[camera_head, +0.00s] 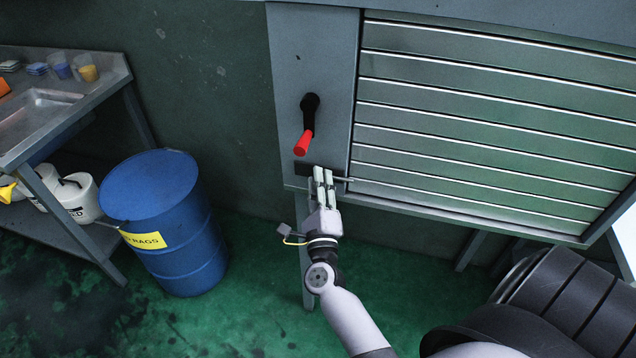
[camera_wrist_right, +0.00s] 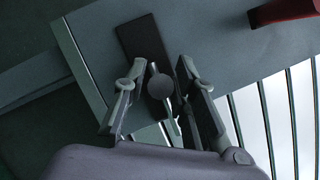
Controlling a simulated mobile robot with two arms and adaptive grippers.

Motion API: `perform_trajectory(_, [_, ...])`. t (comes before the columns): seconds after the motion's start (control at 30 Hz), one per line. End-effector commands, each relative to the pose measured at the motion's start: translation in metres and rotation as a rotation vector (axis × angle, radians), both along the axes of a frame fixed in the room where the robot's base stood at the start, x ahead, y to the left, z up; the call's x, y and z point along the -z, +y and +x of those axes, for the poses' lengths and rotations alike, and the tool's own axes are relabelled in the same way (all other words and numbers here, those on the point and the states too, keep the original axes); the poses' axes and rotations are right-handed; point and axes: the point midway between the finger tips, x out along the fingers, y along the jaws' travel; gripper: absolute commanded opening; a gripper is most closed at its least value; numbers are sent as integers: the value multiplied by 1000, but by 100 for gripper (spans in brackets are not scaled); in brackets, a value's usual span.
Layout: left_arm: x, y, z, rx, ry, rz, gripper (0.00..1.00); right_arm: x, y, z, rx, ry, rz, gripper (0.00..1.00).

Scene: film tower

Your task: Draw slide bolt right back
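The slide bolt is on the grey panel left of the slatted shutter. Its dark plate (camera_head: 303,172) shows just left of my right gripper (camera_head: 324,172), and a thin rod (camera_head: 344,179) shows to the right of the fingers. In the right wrist view the bolt's round knob (camera_wrist_right: 161,86) stands in front of the dark plate (camera_wrist_right: 142,40). The fingers of my right gripper (camera_wrist_right: 162,94) are apart, one on each side of the knob, with small gaps visible. In the head view the fingers hide the knob. My left gripper is not in view.
A red-handled lever (camera_head: 304,142) hangs on the panel above the bolt, close to my fingers. The slatted shutter (camera_head: 480,120) fills the right. A blue drum (camera_head: 165,225) and a metal bench (camera_head: 75,125) stand at the left. Green floor (camera_head: 255,290) is open between.

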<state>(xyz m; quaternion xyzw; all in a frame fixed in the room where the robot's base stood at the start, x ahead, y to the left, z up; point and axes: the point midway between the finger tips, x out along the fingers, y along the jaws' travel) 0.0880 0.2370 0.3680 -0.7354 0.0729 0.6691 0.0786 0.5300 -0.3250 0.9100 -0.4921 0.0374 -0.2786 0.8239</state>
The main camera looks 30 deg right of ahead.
Motion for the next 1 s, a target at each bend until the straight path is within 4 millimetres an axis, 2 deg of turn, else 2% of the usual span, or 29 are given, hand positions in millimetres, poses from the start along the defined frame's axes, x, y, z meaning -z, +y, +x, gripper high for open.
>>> perform_trajectory(0.03, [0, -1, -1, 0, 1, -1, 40, 0, 0, 0, 0, 0, 0, 20])
perform_trajectory(0.33, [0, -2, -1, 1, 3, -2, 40, 0, 0, 0, 0, 0, 0, 0])
perform_trajectory(1.0, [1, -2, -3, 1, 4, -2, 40, 1, 2, 1, -1, 0, 2, 0])
